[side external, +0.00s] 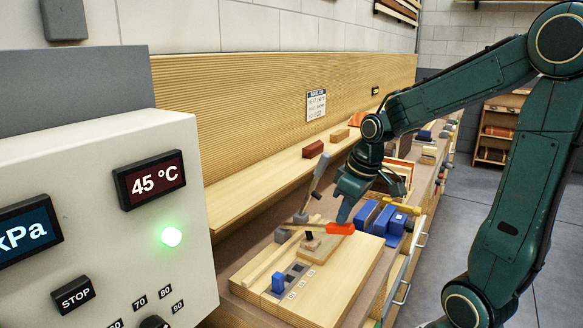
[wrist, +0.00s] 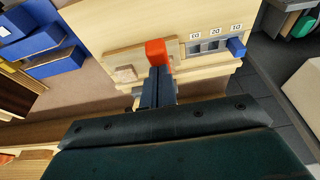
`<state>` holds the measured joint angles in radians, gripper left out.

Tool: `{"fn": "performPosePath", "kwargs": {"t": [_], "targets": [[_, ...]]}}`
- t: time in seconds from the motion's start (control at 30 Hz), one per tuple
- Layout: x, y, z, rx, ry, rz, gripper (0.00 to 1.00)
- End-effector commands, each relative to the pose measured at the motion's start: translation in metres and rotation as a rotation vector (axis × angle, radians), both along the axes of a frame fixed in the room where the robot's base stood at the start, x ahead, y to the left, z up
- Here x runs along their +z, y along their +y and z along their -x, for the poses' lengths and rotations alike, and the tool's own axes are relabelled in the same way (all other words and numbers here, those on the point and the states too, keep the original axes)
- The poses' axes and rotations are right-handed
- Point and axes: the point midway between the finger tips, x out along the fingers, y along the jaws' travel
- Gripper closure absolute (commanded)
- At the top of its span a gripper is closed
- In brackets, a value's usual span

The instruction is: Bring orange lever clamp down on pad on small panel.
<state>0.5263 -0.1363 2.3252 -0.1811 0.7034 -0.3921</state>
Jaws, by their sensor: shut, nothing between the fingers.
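The orange tip (wrist: 156,51) also shows in the wrist view, just beyond my fingertips. My gripper (side external: 344,216) is shut and empty, pointing down right at the orange tip; whether it touches cannot be told. The small panel (side external: 318,252) lies flat on the board under the clamp arm.
A grey lever (side external: 320,172) stands tilted upright behind the clamp. A blue block (side external: 278,282) stands in a row of labelled slots on the board. Several blue blocks (side external: 366,214) lie to the right. The control box (side external: 150,240) fills the left foreground.

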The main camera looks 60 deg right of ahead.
Motion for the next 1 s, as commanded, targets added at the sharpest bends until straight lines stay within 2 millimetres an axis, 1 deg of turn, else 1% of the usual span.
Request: {"fn": "performPosePath", "kwargs": {"t": [0.03, 0.13, 0.57, 0.77, 0.87, 1.0], "targets": [[-0.004, 0.000, 0.003, -0.002, 0.001, -0.001, 1.00], [-0.008, 0.000, 0.005, -0.002, 0.001, -0.001, 1.00], [-0.007, 0.000, 0.005, -0.001, 0.001, 0.000, 1.00], [0.003, 0.000, 0.002, 0.001, -0.002, 0.001, 1.00], [0.013, 0.000, -0.001, 0.002, -0.003, 0.002, 1.00], [0.032, 0.000, -0.005, 0.000, -0.005, 0.002, 1.00]]}}
